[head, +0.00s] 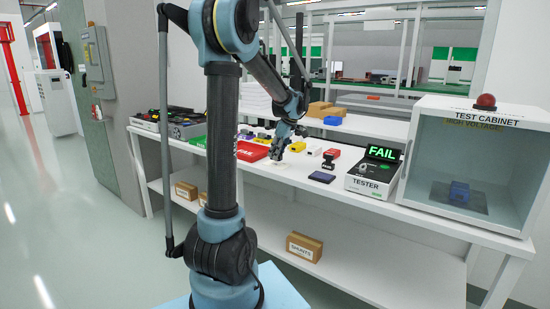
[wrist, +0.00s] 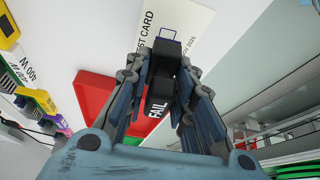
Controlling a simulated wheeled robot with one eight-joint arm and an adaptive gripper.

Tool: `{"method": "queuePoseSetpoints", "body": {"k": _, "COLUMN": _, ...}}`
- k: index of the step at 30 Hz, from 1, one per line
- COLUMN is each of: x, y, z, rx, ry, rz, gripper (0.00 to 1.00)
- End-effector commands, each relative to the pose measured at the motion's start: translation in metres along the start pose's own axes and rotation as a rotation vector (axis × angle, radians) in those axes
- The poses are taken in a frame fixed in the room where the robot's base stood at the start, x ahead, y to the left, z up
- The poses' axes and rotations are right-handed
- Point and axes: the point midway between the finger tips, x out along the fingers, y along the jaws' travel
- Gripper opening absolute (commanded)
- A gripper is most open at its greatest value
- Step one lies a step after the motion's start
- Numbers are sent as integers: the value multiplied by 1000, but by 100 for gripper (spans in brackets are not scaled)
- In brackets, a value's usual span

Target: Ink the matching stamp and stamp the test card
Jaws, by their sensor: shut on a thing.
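My gripper (head: 279,150) is shut on a black stamp marked FAIL (wrist: 157,105), seen between the fingers in the wrist view. The stamp's end is over or beside the blue printed box on the white test card (wrist: 202,18); I cannot tell whether it touches. The card also shows below my gripper in the head view (head: 268,170). A dark blue ink pad (head: 322,177) lies on the bench to the right. A second stamp, red and black (head: 330,157), stands behind the pad. The tester (head: 372,178) shows FAIL in green.
A red tray (wrist: 93,108) lies beside the card. Yellow and other coloured units (wrist: 38,100) lie left of it.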

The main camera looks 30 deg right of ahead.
Motion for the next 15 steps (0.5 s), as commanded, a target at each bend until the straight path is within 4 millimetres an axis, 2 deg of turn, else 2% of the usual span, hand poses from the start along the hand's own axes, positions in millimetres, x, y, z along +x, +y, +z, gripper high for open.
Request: {"method": "queuePoseSetpoints", "body": {"k": 15, "x": -31, "y": 0, "z": -13, "rx": 0, "ry": 0, "rz": 0, "gripper": 8}}
